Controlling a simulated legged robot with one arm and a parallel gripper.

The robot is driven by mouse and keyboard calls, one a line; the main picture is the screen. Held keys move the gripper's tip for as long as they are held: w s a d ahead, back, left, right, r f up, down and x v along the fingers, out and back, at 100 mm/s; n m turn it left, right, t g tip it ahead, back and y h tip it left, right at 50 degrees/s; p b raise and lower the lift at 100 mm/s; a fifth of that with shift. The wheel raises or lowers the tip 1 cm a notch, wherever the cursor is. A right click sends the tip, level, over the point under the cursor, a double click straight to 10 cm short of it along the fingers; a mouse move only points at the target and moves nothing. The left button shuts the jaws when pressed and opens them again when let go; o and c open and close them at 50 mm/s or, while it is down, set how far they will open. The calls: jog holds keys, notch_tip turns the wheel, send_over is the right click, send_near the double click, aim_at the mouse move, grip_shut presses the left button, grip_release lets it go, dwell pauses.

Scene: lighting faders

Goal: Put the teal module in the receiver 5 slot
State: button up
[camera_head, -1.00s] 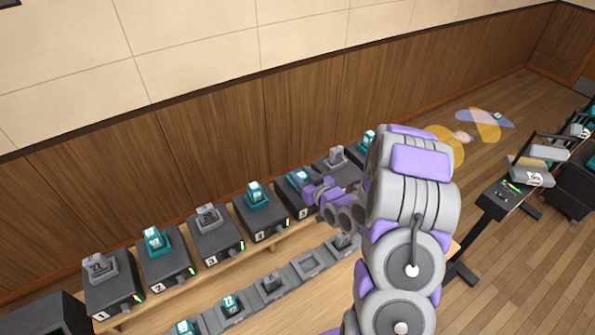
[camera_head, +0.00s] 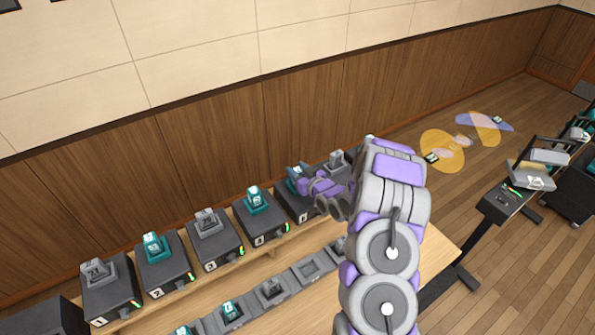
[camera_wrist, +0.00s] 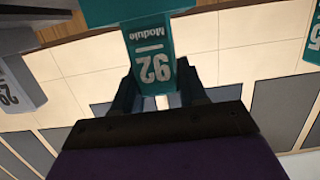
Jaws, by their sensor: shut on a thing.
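The teal module (camera_wrist: 153,55), marked 92, is between the fingers of my gripper (camera_wrist: 158,100) in the wrist view, which looks upside down. My gripper is shut on it. The module meets a wider teal block (camera_wrist: 105,10) at the top edge of that view; I cannot tell how deep it sits there. In the head view my gripper (camera_head: 300,181) is at the top of the black box numbered 5, receiver 5 (camera_head: 300,208). A bit of teal shows beside the fingers; my gripper and arm hide much of the slot.
Receiver 4 (camera_head: 262,232) with a teal module stands left of receiver 5. A grey module (camera_head: 338,160) stands just to the right, close to my arm. A row of low holders (camera_head: 310,267) lies in front on the wooden table (camera_head: 330,300). Wall panels (camera_head: 300,115) rise behind.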

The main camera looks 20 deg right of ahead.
jog(key=o, duration=1.1)
jog(key=s+d+r+g+h, duration=0.15)
jog(key=s+r+g, duration=0.25)
jog(key=s, duration=0.5)
jog(key=s+r+g+h, duration=0.2)
jog(key=s+r+g, duration=0.15)
jog(key=s, duration=0.45)
jog(key=s+a+r+g, duration=0.3)
jog(key=s+a+r, duration=0.1)
jog(key=s, duration=0.7)
jog(key=s+a+r+m+g, duration=0.1)
jog(key=s+a+r+g, duration=0.2)
jog(key=s, duration=0.9)
jog(key=s+a+r+m+g, duration=0.1)
jog(key=s+a+r+g, duration=0.2)
jog(key=s, duration=0.9)
jog(key=a+r, duration=0.3)
jog(key=a, duration=0.2)
jog(key=shift+a+r+g, duration=0.15)
jog(key=shift+a+g, duration=0.15)
jog(key=shift+g, duration=0.05)
